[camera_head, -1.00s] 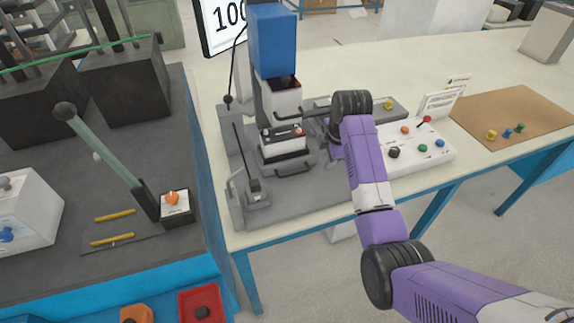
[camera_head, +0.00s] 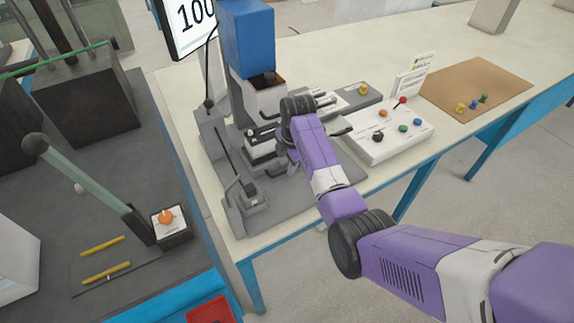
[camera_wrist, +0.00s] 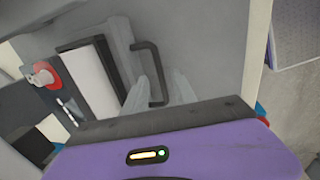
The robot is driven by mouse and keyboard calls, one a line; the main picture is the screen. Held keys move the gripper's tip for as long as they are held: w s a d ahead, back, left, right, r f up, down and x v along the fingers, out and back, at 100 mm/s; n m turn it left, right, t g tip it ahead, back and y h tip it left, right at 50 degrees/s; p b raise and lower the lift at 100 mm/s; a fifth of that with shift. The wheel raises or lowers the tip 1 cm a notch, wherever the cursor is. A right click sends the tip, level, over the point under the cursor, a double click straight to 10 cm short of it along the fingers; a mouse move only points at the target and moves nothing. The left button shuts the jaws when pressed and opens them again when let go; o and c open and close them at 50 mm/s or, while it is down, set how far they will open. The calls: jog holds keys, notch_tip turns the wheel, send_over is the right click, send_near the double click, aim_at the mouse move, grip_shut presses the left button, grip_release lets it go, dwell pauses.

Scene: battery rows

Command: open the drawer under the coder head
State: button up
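The coder head (camera_head: 247,40) is a blue block above a pale housing at the back of the grey station in the head view. A battery with a dark top (camera_head: 258,143) sits below it, partly behind my arm. The wrist view shows the battery's red cap (camera_wrist: 44,73) at left and the drawer's black bar handle (camera_wrist: 157,72) near the middle. My gripper (camera_wrist: 158,88) shows two grey fingers, apart, one on each side of the handle's lower end. I cannot tell whether they touch it. My wrist hides the fingers in the head view.
A white button box (camera_head: 390,140) stands right of the station, with a brown board (camera_head: 475,85) beyond. A small lever block (camera_head: 248,198) is at the station's front left. A long green lever (camera_head: 85,170) stands on the left bench. Floor is open at right.

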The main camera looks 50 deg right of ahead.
jog(key=shift+w+f, duration=0.1)
jog(key=shift+f, duration=0.55)
grip_shut()
dwell(1.0)
